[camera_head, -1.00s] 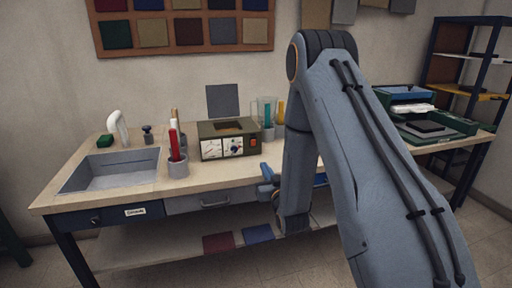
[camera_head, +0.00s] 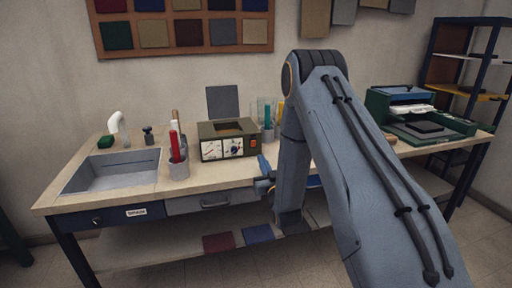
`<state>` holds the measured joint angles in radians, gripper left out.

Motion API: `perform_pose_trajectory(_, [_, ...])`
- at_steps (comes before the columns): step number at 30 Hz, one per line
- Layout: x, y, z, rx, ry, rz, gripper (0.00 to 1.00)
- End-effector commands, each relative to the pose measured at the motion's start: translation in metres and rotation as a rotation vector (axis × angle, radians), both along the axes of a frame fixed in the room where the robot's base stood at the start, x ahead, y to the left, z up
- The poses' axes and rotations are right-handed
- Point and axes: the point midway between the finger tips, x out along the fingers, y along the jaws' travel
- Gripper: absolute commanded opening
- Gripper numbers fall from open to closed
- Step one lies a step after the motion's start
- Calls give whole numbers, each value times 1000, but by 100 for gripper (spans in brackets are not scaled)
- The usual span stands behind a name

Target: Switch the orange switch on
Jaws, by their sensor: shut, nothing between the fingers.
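The orange switch (camera_head: 254,143) is a small patch at the right end of the front face of a dark green box (camera_head: 212,130). The box stands on the workbench and has white dial panels beside the switch. Whether the switch is on or off is too small to tell.
A grey cup (camera_head: 178,170) with red and white sticks stands left of the box. A sink (camera_head: 112,172) is further left. Glass beakers (camera_head: 266,108) stand behind right of the box. A green machine (camera_head: 420,115) sits at the bench's right. Bare worktop lies before the box.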

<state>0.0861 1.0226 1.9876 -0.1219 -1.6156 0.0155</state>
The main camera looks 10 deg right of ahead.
Motion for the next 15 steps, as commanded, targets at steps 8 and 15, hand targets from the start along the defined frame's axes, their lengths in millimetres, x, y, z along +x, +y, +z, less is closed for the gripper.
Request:
perform_pose_trajectory(8, [54,2,11,0,-1,-1,0])
perform_pose_trajectory(15, [84,3,15,1,0,-1,0])
